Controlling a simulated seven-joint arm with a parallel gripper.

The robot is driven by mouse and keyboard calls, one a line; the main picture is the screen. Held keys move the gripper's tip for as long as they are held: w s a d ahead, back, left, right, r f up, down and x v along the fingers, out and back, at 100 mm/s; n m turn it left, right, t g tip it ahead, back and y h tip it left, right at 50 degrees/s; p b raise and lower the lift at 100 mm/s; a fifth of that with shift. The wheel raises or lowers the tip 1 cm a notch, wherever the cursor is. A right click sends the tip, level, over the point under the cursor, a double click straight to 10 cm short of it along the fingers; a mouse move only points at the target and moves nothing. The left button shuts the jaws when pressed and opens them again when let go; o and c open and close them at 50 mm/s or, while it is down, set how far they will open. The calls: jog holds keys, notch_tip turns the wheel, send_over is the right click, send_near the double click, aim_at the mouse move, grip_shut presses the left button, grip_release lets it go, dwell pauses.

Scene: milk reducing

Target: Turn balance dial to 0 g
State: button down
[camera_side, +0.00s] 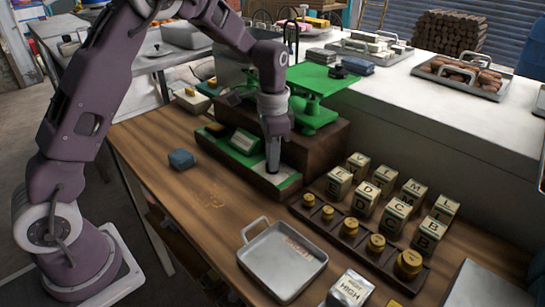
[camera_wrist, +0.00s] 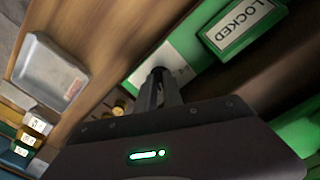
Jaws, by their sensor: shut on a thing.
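My gripper (camera_side: 272,168) points down at the white-topped panel (camera_side: 287,182) at the front of the green balance (camera_side: 318,82). In the wrist view my gripper's fingers (camera_wrist: 158,80) are close together over the same white panel (camera_wrist: 178,62). They are shut on the balance dial, which is mostly hidden by the fingers, so its setting cannot be read. A green-framed sign (camera_wrist: 240,27) beside the panel reads LOCKED; the sign also shows in the side view (camera_side: 243,141).
Several lettered cartons (camera_side: 383,184) and a rack of brass weights (camera_side: 350,228) stand right of the panel. A metal tray (camera_side: 283,262) lies in front. A blue block (camera_side: 181,159) sits to the left. Bare wooden table lies between the block and the tray.

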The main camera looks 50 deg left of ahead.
jog(key=n, duration=0.4)
jog(key=shift+r+n, duration=0.1)
jog(key=shift+n, duration=0.2)
jog(key=n, duration=0.4)
jog(key=shift+n, duration=0.3)
jog(key=n, duration=0.4)
jog(key=shift+n, duration=2.4)
jog(key=c, duration=1.5)
grip_release()
